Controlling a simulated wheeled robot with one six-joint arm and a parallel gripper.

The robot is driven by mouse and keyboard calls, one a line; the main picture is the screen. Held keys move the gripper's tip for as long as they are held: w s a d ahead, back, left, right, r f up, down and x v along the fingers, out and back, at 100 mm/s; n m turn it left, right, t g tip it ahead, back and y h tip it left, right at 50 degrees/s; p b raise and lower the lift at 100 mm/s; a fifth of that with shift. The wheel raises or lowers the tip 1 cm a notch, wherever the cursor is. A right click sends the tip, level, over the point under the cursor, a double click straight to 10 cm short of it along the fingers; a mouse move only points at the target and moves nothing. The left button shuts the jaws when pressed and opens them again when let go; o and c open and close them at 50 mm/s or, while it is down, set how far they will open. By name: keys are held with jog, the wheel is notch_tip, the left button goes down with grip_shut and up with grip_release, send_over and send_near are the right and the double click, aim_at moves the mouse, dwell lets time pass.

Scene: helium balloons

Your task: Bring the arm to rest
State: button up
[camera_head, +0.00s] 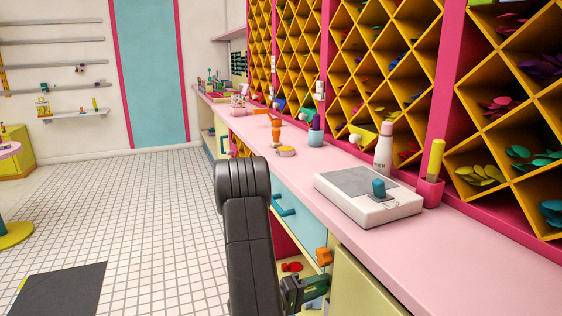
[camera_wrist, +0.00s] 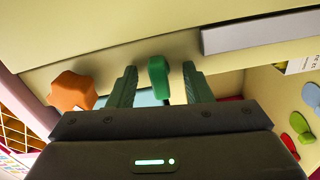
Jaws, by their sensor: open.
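My arm reaches down in front of the counter's open lower part in the head view. My gripper (camera_head: 308,287) is low there, beside a cream door or drawer front (camera_head: 368,285). In the wrist view my gripper (camera_wrist: 162,80) is open, its two green fingers apart. A green knob (camera_wrist: 158,78) on the cream panel (camera_wrist: 120,55) shows between the fingers, with a gap on each side. Nothing is held. An orange knob (camera_wrist: 72,92) is left of the fingers; it also shows in the head view (camera_head: 323,256).
The pink counter (camera_head: 470,255) runs along the right, bearing a white scale-like device (camera_head: 368,195), a bottle (camera_head: 383,150) and cups. Red and green balloons (camera_wrist: 300,124) lie in the open compartment beside the gripper.

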jog(key=shift+m, duration=0.6)
